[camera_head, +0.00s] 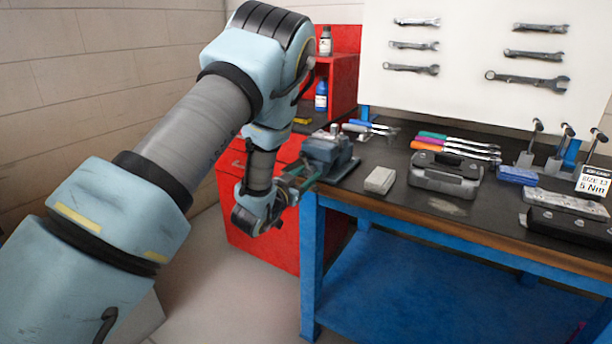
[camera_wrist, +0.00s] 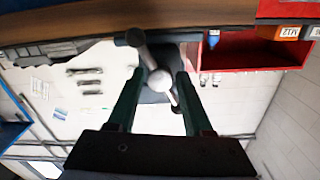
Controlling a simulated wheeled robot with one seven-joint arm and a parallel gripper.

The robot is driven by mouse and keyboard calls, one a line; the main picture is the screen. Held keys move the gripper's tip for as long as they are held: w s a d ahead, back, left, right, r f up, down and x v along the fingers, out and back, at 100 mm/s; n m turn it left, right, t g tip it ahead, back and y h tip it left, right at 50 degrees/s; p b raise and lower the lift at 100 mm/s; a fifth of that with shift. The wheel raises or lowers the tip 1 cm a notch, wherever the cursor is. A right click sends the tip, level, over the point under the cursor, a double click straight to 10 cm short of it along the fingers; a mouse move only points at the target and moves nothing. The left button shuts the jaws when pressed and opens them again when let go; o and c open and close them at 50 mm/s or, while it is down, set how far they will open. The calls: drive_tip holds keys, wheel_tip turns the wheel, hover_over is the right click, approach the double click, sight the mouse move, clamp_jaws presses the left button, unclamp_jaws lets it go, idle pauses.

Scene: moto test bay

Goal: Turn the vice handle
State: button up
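The grey-blue vice (camera_head: 328,152) sits at the left end of the dark workbench top. In the wrist view, which is upside down, the vice handle (camera_wrist: 159,79) is a pale slanted bar with a round hub and a dark knob at its upper left end. My gripper (camera_wrist: 161,75) is open, with its two green fingers on either side of the hub. A gap shows between the hub and each finger. In the head view my gripper (camera_head: 303,179) is at the front of the vice, and the handle is hard to make out there.
The workbench (camera_head: 440,212) holds a light block (camera_head: 380,180), a grey case (camera_head: 445,175) and several coloured-handled tools to the right of the vice. A red cabinet (camera_head: 262,215) stands behind my arm. A white board (camera_head: 470,105) with hanging wrenches rises behind the bench.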

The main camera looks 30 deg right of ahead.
clamp_jaws()
drive_tip(key=shift+f+m+b, duration=0.1)
drive_tip(key=shift+m+b, duration=0.2)
drive_tip(key=shift+b, duration=0.15)
drive_tip(key=shift+f+m+b, duration=0.15)
drive_tip(key=shift+m+b, duration=0.35)
drive_tip(key=shift+b, duration=0.35)
drive_tip(key=m+b, duration=0.2)
drive_tip(key=b, duration=0.1)
drive_tip(key=m+b, duration=0.4)
drive_tip(key=shift+m, duration=0.3)
drive_tip(key=shift+a, duration=0.1)
idle(0.5)
drive_tip(key=shift+o, duration=1.3)
unclamp_jaws()
drive_tip(key=shift+r, duration=0.25)
